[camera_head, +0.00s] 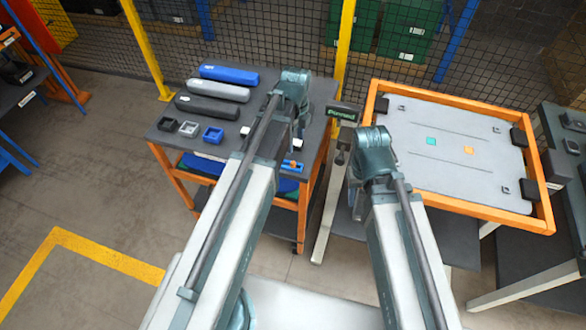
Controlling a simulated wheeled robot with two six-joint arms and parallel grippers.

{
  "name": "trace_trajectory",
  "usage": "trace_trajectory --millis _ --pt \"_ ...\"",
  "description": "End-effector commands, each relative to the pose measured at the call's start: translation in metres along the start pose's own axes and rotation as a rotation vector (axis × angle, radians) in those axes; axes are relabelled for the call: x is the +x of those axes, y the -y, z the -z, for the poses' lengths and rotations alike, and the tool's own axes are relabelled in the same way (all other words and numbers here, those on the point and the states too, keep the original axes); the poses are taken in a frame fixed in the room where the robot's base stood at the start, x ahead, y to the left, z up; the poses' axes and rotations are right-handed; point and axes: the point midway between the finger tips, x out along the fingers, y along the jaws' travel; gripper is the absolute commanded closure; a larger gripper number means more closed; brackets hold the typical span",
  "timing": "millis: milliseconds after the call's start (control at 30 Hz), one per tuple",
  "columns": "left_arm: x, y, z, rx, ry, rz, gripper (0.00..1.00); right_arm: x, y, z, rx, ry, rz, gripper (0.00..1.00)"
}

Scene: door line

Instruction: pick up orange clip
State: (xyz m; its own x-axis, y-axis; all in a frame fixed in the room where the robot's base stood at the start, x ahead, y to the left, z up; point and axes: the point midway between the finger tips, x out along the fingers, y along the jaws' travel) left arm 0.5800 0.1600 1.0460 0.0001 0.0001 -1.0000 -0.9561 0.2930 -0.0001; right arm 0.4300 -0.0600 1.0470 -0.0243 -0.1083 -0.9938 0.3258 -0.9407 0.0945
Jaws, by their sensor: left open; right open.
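Blue, grey and black long parts (213,92) lie at the cart's back left, with several small square parts (189,129) in front. An orange-framed board (455,207) with teal and orange squares stands right. Mesh fence (285,35) and yellow posts (345,40) stand behind.

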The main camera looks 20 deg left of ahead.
Motion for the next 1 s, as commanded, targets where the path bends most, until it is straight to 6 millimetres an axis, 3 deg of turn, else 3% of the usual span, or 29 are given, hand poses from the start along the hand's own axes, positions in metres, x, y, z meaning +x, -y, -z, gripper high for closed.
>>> trace_trajectory --millis 33,200,667,1000 --pt "0.016 0.0 0.0 0.0 0.0 0.0 0.36 0.015 0.002 0.001 -0.001 0.0 0.0 0.5" --pt "0.039 0.0 0.0 0.0 0.0 0.0 0.36 0.038 0.004 0.002 -0.002 0.0 -0.001 0.5" --pt "0.053 -0.002 -0.001 -0.001 0.0 0.0 0.36 0.053 0.005 0.003 -0.001 0.0 -0.001 0.5" --pt "0.094 -0.008 -0.002 0.0 0.0 0.0 0.36 0.093 0.009 0.005 0.0 0.0 0.0 0.5"
